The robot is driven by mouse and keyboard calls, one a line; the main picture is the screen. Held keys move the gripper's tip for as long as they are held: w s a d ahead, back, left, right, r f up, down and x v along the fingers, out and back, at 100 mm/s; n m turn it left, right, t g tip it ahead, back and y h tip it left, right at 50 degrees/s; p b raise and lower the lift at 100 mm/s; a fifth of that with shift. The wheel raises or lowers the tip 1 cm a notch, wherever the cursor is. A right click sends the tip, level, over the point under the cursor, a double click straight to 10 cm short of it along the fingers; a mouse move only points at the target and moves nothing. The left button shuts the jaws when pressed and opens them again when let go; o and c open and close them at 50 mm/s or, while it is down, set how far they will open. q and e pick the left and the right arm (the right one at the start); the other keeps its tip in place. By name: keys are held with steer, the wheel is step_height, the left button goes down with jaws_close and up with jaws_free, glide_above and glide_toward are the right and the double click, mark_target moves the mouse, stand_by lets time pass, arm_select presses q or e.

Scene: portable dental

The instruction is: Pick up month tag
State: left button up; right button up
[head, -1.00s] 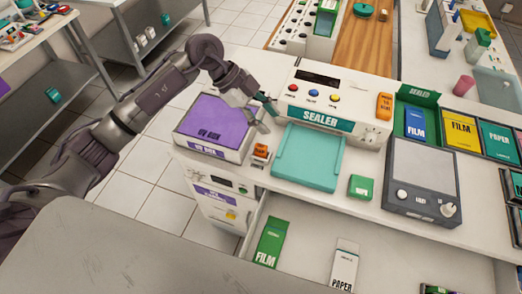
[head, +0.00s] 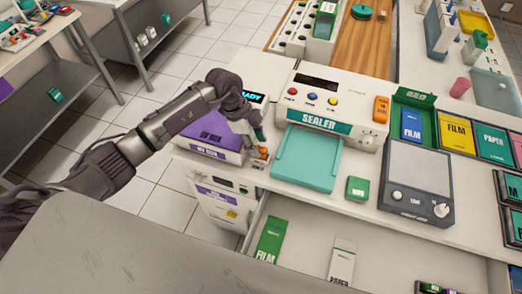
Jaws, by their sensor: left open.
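A small orange-and-white tag piece (head: 261,155), which may be the month tag, stands on the counter between the purple-topped UV box (head: 208,131) and the sealer's teal tray (head: 306,160). Its lettering is too small to read. My left gripper (head: 257,141) is open and points down right above and behind this piece, its fingers partly overlapping it in the picture. I cannot tell whether they touch it. My right gripper is not in view.
The white sealer (head: 331,106) stands close to the right of my left gripper, with an orange label block (head: 381,109) on its right side. A green box (head: 357,188) and a grey device (head: 421,172) lie further right. An open drawer (head: 305,235) is below.

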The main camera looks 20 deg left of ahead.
mark_target(260, 147)
arm_select(q)
steer(key=shift+x, duration=1.6)
jaws_close()
steer(key=shift+r, duration=0.1)
